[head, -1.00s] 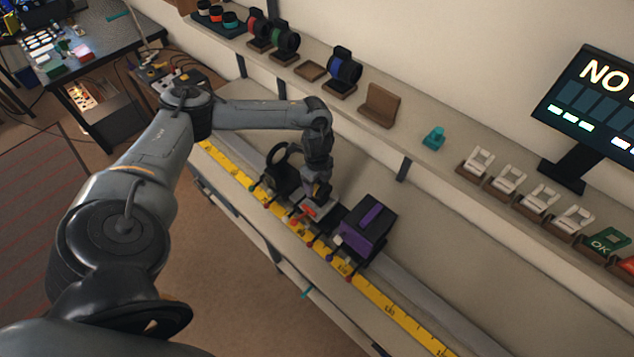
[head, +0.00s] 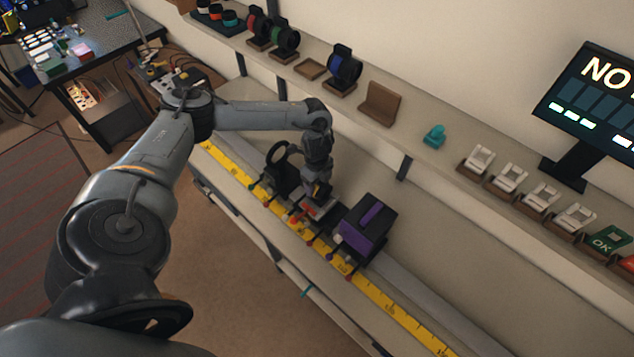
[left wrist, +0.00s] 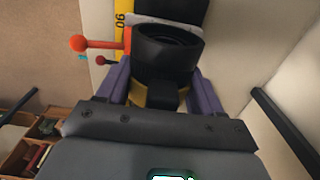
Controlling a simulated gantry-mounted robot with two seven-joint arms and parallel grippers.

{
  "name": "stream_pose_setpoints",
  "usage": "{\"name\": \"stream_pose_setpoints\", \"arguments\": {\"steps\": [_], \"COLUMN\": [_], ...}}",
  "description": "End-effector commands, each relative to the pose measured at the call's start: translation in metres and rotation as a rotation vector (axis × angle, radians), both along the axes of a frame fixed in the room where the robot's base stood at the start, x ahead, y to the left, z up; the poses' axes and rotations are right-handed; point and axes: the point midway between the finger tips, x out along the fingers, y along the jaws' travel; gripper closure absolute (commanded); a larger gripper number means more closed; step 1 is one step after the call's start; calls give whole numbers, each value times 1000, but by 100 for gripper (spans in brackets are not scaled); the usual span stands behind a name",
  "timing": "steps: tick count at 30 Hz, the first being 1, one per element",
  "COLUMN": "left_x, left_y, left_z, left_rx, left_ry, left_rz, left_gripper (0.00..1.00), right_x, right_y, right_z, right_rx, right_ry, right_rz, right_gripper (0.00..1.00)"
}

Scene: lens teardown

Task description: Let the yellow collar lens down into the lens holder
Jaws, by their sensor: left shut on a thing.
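The yellow collar lens (left wrist: 168,52) is a black cylinder with a yellow band, and it fills the middle of the left wrist view. My left gripper (left wrist: 160,95) is shut on it, with a purple finger on each side. In the head view my left gripper (head: 318,192) points down over the bench rail, between a black ring mount and a purple-and-black box. A holder with an orange-red part (head: 303,214) is right below the gripper there. I cannot tell whether the lens touches the holder, because the gripper hides it. My right gripper is not in view.
The black ring mount (head: 281,168) stands close left of the gripper and the purple-and-black box (head: 366,228) close right. A yellow scale (head: 385,306) runs along the rail. The shelf behind holds several lenses in stands, an empty brown stand (head: 380,104) and white frames.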

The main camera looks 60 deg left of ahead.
Motion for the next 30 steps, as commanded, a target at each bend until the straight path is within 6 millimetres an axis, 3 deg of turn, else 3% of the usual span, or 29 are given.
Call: {"name": "stream_pose_setpoints", "arguments": {"steps": [30], "left_x": [0], "left_y": [0], "left_z": [-14], "left_rx": [0], "left_ry": [-1], "left_rz": [1], "left_gripper": [82], "right_x": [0], "right_y": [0], "right_z": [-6], "right_rx": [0], "right_ry": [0], "right_rz": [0], "right_gripper": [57]}}
